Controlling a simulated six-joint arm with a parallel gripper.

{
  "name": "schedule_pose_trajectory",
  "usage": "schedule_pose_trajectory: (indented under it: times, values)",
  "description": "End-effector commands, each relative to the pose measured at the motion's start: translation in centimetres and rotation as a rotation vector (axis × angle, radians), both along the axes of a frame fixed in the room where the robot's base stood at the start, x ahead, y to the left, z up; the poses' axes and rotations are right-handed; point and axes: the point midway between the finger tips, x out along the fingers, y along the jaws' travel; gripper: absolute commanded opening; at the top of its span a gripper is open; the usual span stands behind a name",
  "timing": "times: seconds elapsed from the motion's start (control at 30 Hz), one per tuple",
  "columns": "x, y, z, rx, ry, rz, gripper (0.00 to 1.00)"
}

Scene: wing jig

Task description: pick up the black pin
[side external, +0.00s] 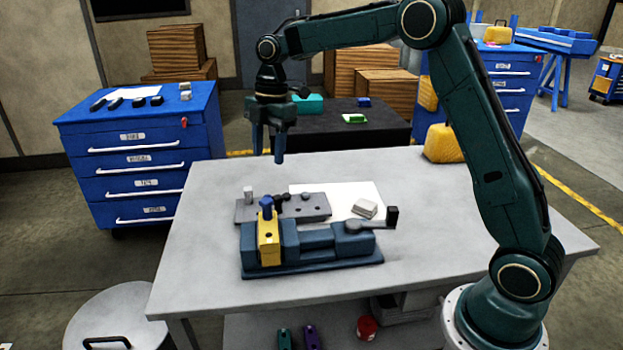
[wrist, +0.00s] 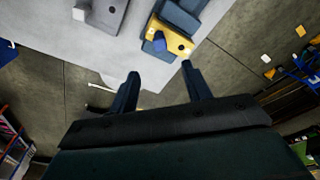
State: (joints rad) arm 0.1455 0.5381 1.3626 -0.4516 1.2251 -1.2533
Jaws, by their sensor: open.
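A small black pin (side external: 279,200) appears to stand on the grey plate (side external: 316,209), among dark holes or pegs; it is too small to tell its exact seat. I cannot make it out in the wrist view, where only part of the plate (wrist: 104,16) shows at the top. My gripper (side external: 269,157) is open and empty, raised above the table behind and above the plate. In the wrist view its two fingers (wrist: 160,71) are apart with nothing between them.
In front of the plate, a blue vise (side external: 325,252) holds a yellow block (side external: 268,248) with a blue pin (side external: 266,203) standing up from it. White paper (side external: 340,193) and a pale block (side external: 365,209) lie to the right.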

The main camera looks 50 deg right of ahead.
Motion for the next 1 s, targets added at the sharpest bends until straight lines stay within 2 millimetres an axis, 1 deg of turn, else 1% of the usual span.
schedule_pose_trajectory:
  times: [0.5,0.63,0.77,0.87,1.0]
  values:
    - [0.0,0.0,0.0,0.0,0.0,0.0,0.49]
    - [0.4,-0.6,-0.4,0.0,0.001,-0.017,0.49]
    - [1.5,-2.3,-1.7,0.001,0.002,-0.068,0.49]
    - [2.7,-4.4,-3.2,0.001,0.004,-0.133,0.49]
    - [4.3,-7.7,-5.5,0.001,0.003,-0.226,0.49]
